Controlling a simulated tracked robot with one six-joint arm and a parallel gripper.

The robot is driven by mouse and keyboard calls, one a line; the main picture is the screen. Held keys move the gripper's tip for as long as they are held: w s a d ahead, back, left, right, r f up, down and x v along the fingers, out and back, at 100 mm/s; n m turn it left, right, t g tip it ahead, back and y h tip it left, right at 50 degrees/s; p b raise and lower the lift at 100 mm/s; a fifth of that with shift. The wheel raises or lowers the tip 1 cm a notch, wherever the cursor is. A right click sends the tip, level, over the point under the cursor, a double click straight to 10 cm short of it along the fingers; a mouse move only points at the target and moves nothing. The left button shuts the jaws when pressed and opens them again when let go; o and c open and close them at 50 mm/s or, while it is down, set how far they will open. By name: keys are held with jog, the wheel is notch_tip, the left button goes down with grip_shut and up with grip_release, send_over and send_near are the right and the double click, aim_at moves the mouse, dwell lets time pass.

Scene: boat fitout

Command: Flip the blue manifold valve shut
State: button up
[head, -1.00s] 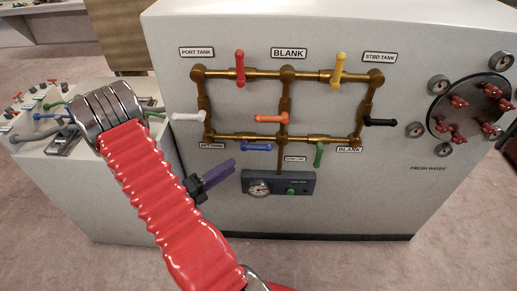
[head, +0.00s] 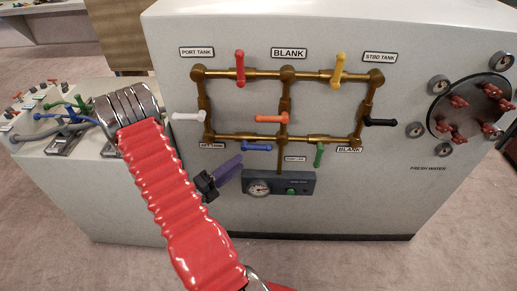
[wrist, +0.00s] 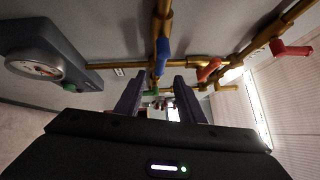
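The blue manifold valve handle (head: 257,147) lies roughly level, just below the lower brass pipe of the manifold on the white cabinet's face. In the wrist view the blue handle (wrist: 162,52) shows beyond the fingers, close to their line. My gripper (head: 240,158) has purple fingers and is below and left of the blue handle, close to the cabinet face. In the wrist view my gripper (wrist: 159,82) has its two fingers apart with nothing between them. The fingers look apart from the handle.
Other handles are white (head: 188,117), orange (head: 271,117), green (head: 319,154), red (head: 240,68), yellow (head: 338,69) and black (head: 380,122). A side bench (head: 110,195) with small valves stands left.

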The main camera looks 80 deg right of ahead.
aim_at(258, 149)
jog(key=x, duration=1.1)
jog(key=shift+c, duration=0.5)
grip_shut()
jog(key=shift+a, duration=0.1)
